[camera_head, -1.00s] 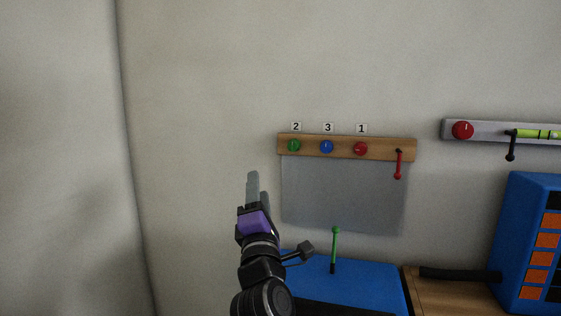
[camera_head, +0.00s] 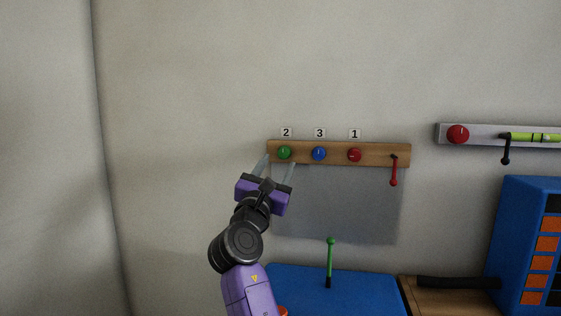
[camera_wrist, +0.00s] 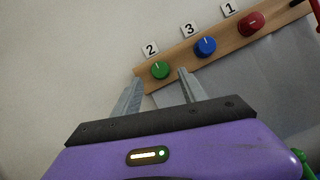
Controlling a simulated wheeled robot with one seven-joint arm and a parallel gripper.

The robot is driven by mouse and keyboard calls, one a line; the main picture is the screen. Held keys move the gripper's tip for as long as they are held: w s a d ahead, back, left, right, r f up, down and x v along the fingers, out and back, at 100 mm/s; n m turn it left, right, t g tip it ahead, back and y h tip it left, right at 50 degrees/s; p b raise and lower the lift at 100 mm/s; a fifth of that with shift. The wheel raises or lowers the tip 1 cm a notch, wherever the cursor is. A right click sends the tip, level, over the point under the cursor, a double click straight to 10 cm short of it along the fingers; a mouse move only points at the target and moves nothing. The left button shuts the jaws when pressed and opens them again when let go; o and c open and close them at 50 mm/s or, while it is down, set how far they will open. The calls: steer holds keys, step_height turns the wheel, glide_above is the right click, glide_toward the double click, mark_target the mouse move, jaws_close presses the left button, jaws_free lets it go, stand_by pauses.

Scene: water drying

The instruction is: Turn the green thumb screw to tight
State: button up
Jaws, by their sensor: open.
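The green thumb screw (camera_head: 285,153) is a round knob at the left end of a wooden strip (camera_head: 382,155) on the wall, below the label 2. It also shows in the wrist view (camera_wrist: 160,70), ahead of and between my fingers. My gripper (camera_head: 277,163) is open and empty. In the head view its two fingertips lie just below the green knob, one to its left and one to its right. In the wrist view the knob lies a little beyond the fingertips (camera_wrist: 160,76), and no contact shows. The exact gap in depth is hard to tell.
Beside the green knob are a blue knob (camera_head: 319,154) labelled 3 and a red knob (camera_head: 354,155) labelled 1. A red lever (camera_head: 394,170) hangs at the strip's right end. A grey panel (camera_head: 340,205) is below. A green lever (camera_head: 330,262) stands on a blue box (camera_head: 375,291).

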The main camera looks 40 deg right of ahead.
mark_target(283, 156)
steer(key=shift+x, duration=1.75)
jaws_close()
